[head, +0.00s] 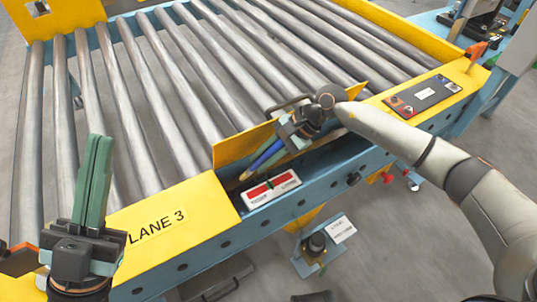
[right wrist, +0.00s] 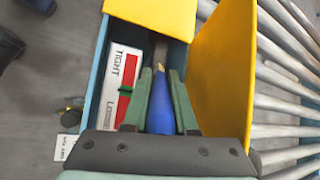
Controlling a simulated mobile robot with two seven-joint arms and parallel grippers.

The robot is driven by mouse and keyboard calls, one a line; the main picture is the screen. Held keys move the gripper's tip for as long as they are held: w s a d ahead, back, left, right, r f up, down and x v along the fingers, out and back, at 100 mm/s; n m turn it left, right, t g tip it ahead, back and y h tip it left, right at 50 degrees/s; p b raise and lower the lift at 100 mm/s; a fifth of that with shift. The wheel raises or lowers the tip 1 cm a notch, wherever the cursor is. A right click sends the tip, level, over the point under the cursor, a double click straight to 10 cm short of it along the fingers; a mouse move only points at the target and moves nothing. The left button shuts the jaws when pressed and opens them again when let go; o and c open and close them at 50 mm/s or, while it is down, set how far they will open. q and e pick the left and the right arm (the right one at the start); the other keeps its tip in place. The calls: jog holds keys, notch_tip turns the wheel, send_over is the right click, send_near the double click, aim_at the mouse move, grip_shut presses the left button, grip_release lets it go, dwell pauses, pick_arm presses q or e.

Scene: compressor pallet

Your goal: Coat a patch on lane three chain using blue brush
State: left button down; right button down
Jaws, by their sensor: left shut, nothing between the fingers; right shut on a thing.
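My right gripper (head: 283,142) is over the open slot beside the raised yellow cover. Its green fingers are shut on the blue brush (right wrist: 161,106), whose handle lies between them in the right wrist view. The brush points down into the slot; its bristle end is hard to make out. In the head view the blue brush (head: 265,156) shows as a slim blue shape by the fingers. My left gripper (head: 96,160) is shut and empty, upright left of the LANE 3 label (head: 157,228). The chain cannot be clearly made out in the slot, so contact cannot be told.
The raised yellow cover (right wrist: 222,70) walls the slot on its roller side. A red and white TIGHT/LOOSE gauge (head: 271,189) sits at the slot's front. Steel rollers (head: 150,90) fill the space behind. A dark control panel (head: 422,95) is on the right rail.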

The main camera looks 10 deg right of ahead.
jog(key=shift+s+a, duration=0.6)
jog(key=shift+a, duration=1.05)
jog(key=shift+s+a, duration=0.65)
jog(key=shift+a, duration=0.95)
jog(key=shift+s+a, duration=0.6)
jog(key=shift+a, duration=1.05)
jog(key=shift+s+a+f+b, duration=0.15)
jog(key=shift+s+a, duration=0.1)
jog(key=shift+a, duration=0.7)
jog(key=shift+s+a+r+b, duration=0.15)
jog(key=shift+s+a, duration=0.1)
jog(key=shift+a, duration=0.65)
jog(key=shift+f, duration=0.1)
jog(key=shift+d, duration=0.15)
jog(key=shift+w+r+p, duration=0.1)
jog(key=shift+r+p, duration=0.2)
jog(key=shift+r, duration=0.05)
jog(key=shift+r+p, duration=1.4)
jog(key=shift+r, duration=1.5)
jog(key=shift+r, duration=0.15)
